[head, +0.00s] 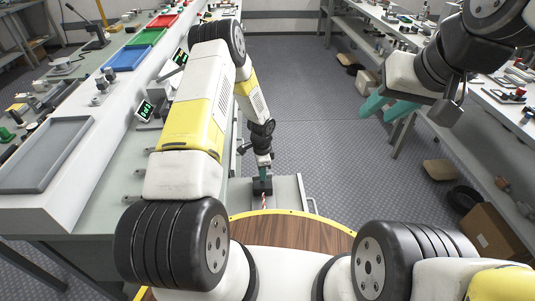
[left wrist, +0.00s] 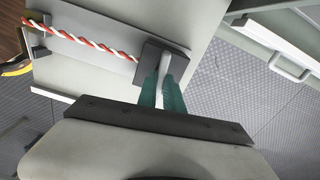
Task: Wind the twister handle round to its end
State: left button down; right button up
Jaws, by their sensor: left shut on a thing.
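The twister is a dark grey block (left wrist: 176,54) on a light plate in the left wrist view. A twisted red and white wire (left wrist: 95,36) runs from it to a dark bracket (left wrist: 36,40) at the left. The twister handle (left wrist: 164,64) is a pale bar at the block. My left gripper (left wrist: 162,84) has its teal fingers closed around the handle, hiding part of it. In the head view my left gripper (head: 263,171) points down at the twister, and the wire (head: 264,200) shows below. My right gripper (head: 376,114) is open and empty in the air over the aisle.
A light cabinet top (head: 286,193) carries the twister; a drawer handle (left wrist: 286,66) shows beside it. A long bench with trays (head: 45,155) stands at the left. Shelving (head: 490,140) and a cardboard box (head: 488,232) are at the right.

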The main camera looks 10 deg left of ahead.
pick_arm(q)
jog(key=m, duration=0.5)
jog(key=shift+m, duration=0.3)
jog(key=m, duration=0.5)
jog(key=shift+w+m, duration=0.1)
jog(key=shift+m, duration=0.6)
jog(key=c, duration=1.5)
grip_release()
jog(key=shift+r, duration=0.1)
notch_tip(320, 180, up, 8)
jog(key=shift+f, duration=0.2)
